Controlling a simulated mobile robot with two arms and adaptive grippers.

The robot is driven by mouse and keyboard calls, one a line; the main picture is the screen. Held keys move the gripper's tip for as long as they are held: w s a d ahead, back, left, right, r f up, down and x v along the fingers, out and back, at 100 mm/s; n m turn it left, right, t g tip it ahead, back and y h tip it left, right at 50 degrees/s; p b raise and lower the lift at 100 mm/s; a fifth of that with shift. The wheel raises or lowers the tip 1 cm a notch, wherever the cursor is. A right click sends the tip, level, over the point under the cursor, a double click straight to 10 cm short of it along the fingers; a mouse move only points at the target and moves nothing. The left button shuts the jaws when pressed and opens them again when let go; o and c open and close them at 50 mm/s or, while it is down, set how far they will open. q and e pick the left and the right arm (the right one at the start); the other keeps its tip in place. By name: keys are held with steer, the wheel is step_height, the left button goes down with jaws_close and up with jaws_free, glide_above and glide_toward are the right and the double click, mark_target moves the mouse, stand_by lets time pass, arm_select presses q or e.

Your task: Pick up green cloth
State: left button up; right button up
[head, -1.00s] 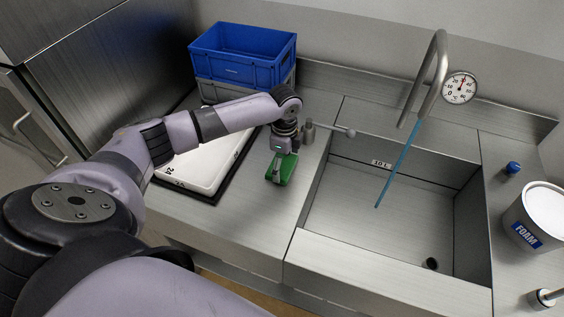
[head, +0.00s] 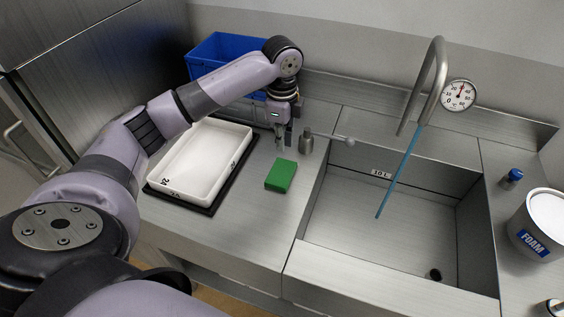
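The green cloth (head: 281,176) is a folded block lying flat on the steel counter, left of the sink, in the head view. My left gripper (head: 283,143) points down above and behind the cloth, apart from it, and holds nothing that I can see. Its fingers are too small to tell whether they are open or shut. My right gripper is not in view.
A white tray (head: 181,181) on a black mat lies left of the cloth. A blue crate (head: 212,52) stands behind. A metal tap lever (head: 306,142) is close to my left gripper. The sink (head: 345,212) is at right, with a white foam bucket (head: 548,208) beyond.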

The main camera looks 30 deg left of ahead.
arm_select(q)
step_height(320, 180, up, 7)
steer(key=shift+r+b, duration=0.1)
steer(key=shift+b, duration=0.25)
jaws_close()
jaws_free()
steer(key=o, duration=1.8)
steer(key=shift+r, duration=0.1)
